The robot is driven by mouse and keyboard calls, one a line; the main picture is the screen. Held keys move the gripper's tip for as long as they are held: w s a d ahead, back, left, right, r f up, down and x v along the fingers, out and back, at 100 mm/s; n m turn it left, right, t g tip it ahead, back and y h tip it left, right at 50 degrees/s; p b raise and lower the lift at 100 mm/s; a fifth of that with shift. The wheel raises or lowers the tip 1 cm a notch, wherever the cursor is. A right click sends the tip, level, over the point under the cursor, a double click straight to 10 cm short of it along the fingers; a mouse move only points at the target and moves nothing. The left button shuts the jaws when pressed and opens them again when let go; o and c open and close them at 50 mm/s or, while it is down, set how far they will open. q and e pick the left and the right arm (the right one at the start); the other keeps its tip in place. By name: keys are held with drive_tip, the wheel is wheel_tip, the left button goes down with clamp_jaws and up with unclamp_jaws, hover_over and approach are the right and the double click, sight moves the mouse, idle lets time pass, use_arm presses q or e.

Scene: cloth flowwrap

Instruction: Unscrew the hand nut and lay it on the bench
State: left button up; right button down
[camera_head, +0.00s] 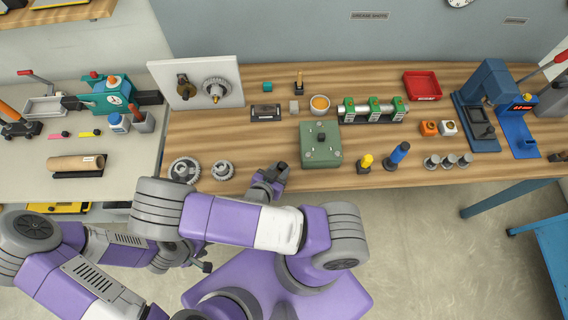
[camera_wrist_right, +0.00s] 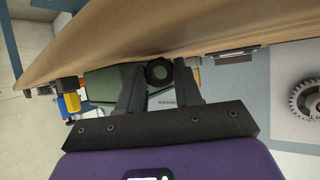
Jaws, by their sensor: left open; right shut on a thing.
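The hand nut (camera_wrist_right: 158,72) is a dark, round, ribbed knob between the fingertips of my right gripper in the right wrist view. My right gripper (camera_head: 275,174) is shut on it at the front edge of the wooden bench (camera_head: 262,150), left of the green box. I cannot tell whether the nut touches the bench. My left gripper (camera_head: 204,266) is open, low in front of the bench, partly hidden by my arm.
A green box (camera_head: 321,156) with a dark knob stands right of my right gripper. Two loose gears (camera_head: 183,170) (camera_head: 222,170) lie to its left. A yellow-topped part (camera_head: 365,162) and a blue-handled part (camera_head: 398,155) stand farther right. Bare wood lies between the gears and the box.

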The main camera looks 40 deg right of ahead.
drive_tip(key=shift+f, duration=0.2)
drive_tip(key=c, duration=0.7)
unclamp_jaws()
drive_tip(key=p+v, duration=0.1)
drive_tip(key=v, duration=0.6)
drive_tip(key=shift+s+a+r+p, duration=0.15)
drive_tip(key=shift+a+r+p, duration=0.05)
drive_tip(key=shift+p, duration=0.1)
